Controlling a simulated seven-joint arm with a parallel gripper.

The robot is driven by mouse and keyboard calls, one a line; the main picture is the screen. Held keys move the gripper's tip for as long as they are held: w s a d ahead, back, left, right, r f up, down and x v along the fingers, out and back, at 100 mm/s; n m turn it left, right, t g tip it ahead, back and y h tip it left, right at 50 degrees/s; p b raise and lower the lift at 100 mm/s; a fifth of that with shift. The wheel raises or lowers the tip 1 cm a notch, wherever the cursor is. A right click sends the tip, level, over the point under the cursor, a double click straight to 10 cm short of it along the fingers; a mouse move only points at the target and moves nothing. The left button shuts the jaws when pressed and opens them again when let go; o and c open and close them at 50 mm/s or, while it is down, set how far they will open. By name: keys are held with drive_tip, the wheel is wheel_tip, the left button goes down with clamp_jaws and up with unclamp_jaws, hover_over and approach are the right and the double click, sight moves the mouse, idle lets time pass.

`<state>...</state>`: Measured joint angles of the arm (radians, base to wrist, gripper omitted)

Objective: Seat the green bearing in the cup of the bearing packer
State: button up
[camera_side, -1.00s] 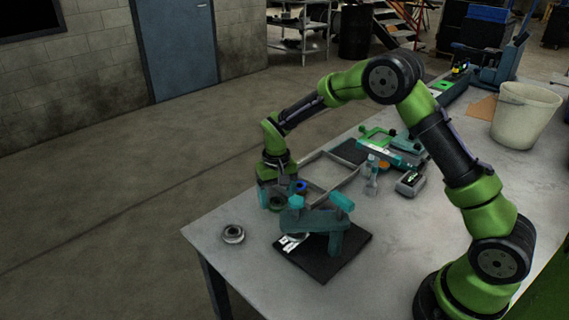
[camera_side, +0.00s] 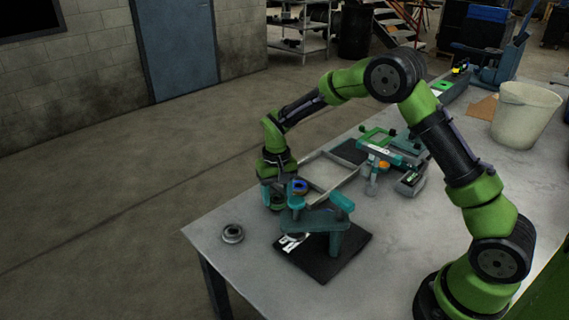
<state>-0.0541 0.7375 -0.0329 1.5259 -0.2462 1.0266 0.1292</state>
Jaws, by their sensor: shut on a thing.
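The teal bearing packer (camera_side: 322,221) stands on a black mat (camera_side: 328,262) near the table's front corner. Its two raised teal ends show, the right one (camera_side: 342,203) clear and the left one close to my gripper. Its cup cannot be made out. My gripper (camera_side: 278,199) points down, just behind and left of the packer. It is shut on the green bearing (camera_side: 277,205), a small dark green ring low between the jaws and partly hidden by them. I cannot tell whether the bearing touches the table or the packer.
A grey bearing (camera_side: 232,233) lies on the table at the left. A blue and orange ring (camera_side: 300,187) shows beside my gripper, near a grey open-frame tray (camera_side: 335,190). Behind are a green-topped tool (camera_side: 392,142) and a small grey box (camera_side: 410,183). A white bucket (camera_side: 525,115) stands far right.

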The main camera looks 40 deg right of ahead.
sight(277, 198)
drive_tip(key=shift+r, duration=1.75)
drive_tip(key=r, duration=0.2)
drive_tip(key=shift+d+r, duration=0.25)
drive_tip(key=shift+r, duration=0.05)
drive_tip(key=s+d+r, duration=0.1)
drive_tip(key=s+r, duration=0.1)
drive_tip(key=s, duration=0.5)
drive_tip(key=s+d+r, duration=0.2)
drive_tip(key=s, duration=0.5)
drive_tip(key=shift+a+f, duration=0.15)
drive_tip(key=shift+f, duration=1.35)
drive_tip(key=shift+a+f, duration=0.1)
drive_tip(key=shift+f, duration=1.4)
drive_tip(key=shift+f, duration=0.25)
drive_tip(key=shift+f, duration=0.15)
drive_tip(key=o, duration=1.1)
